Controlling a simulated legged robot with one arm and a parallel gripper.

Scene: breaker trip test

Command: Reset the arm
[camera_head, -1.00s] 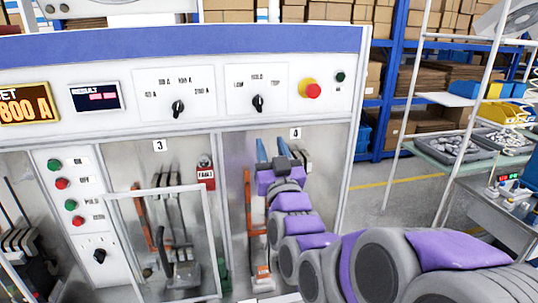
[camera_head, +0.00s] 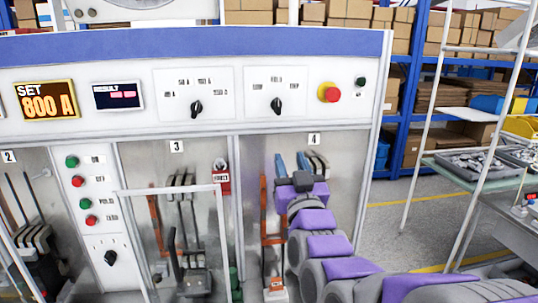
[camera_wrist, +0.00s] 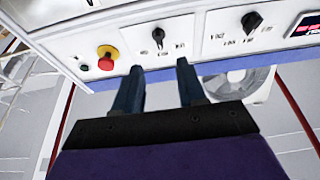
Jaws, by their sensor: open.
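My arm, grey and purple, reaches from the lower right to bay 4 of the test panel (camera_head: 250,85). My gripper (camera_head: 291,162) is in front of bay 4, below its number label, with two blue fingers apart. In the wrist view my gripper (camera_wrist: 158,82) is open and nothing is between the fingers. The wrist view looks at the panel upside down, with the red button and knobs beyond the fingertips. My arm hides part of the bay 4 fittings.
The panel carries an orange "SET 800 A" display (camera_head: 48,102), a result display (camera_head: 118,96), knobs and a red emergency button (camera_head: 328,93). A framed clear door (camera_head: 222,240) stands out in front of bay 3. Shelves with boxes (camera_head: 455,95) and a table with trays stand right.

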